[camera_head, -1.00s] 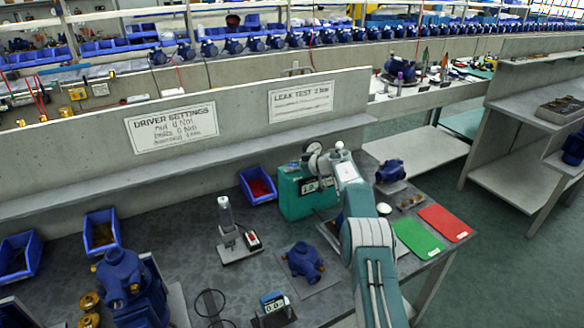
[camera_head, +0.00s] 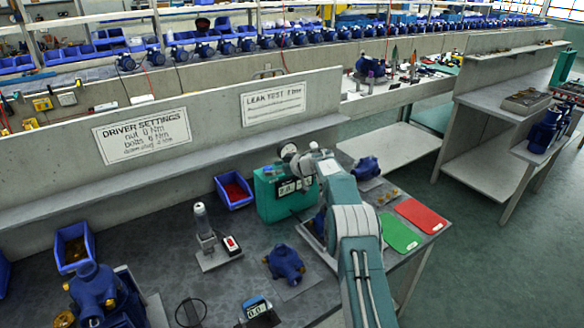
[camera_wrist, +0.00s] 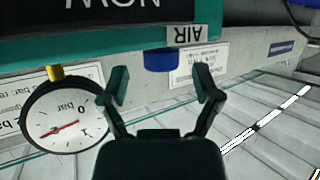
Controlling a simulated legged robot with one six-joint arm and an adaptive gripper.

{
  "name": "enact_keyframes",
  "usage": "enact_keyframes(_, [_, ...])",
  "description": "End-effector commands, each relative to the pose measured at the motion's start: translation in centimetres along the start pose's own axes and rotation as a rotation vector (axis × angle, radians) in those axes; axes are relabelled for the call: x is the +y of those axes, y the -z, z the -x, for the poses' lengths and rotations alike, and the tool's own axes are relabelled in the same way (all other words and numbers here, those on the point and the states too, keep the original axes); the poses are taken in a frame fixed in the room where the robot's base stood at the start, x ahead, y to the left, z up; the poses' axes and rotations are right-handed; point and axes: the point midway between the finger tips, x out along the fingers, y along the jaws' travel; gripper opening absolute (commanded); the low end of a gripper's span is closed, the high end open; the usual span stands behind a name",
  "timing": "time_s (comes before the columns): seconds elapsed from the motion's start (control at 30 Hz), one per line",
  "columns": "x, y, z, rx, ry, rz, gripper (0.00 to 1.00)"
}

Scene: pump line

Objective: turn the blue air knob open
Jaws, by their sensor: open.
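The blue air knob (camera_wrist: 162,60) is a short dark blue cylinder under the edge of the teal housing (camera_wrist: 100,50) in the wrist view, beside a tag reading AIR (camera_wrist: 187,35), which appears upside down. My gripper (camera_wrist: 162,84) is open, its two fingers spread to either side and just short of the knob, with nothing between them. The knob lines up roughly with the middle of the gap.
A round pressure gauge (camera_wrist: 62,115) hangs from a brass fitting left of my fingers, its red needle near zero. On the bench stand a blue pump housing (camera_head: 285,262), a blue bin (camera_head: 234,192), a green mat (camera_head: 399,232) and a red mat (camera_head: 420,215).

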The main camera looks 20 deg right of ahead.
Motion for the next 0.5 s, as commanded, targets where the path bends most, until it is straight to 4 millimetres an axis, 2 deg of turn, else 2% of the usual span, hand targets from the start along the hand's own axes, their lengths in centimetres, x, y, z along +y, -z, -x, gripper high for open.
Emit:
enact_keyframes(0.3, [0.2,0.0,5.6,0.0,-0.003,-0.001,0.81])
enact_keyframes(0.5, [0.2,-0.1,8.5,-0.001,-0.002,-0.001,0.81])
